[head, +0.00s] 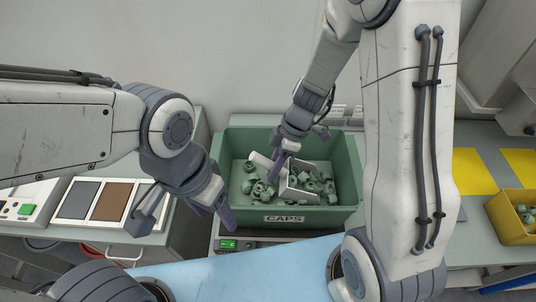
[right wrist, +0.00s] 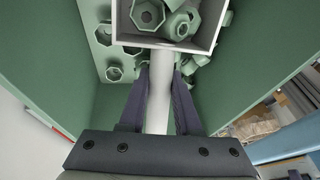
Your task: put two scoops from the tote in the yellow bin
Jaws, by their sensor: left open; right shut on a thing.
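The green tote (head: 345,150), labelled CAPS, stands in the middle of the head view with many loose green caps (head: 325,186) on its floor. My right gripper (head: 275,166) reaches down into the tote and is shut on the handle of a white scoop (head: 309,167). In the right wrist view the scoop's handle (right wrist: 160,75) runs between the fingers, and several caps (right wrist: 148,14) lie in its square pan. The yellow bin (head: 518,236) stands at the right edge with some green caps in it. My left gripper (head: 227,216) is open and empty, outside the tote's left front corner.
Yellow mats (head: 475,172) lie on the right counter behind the bin. A panel with grey, brown and white squares (head: 110,200) sits on the left counter. A small device with a green display (head: 229,244) is at the tote's front.

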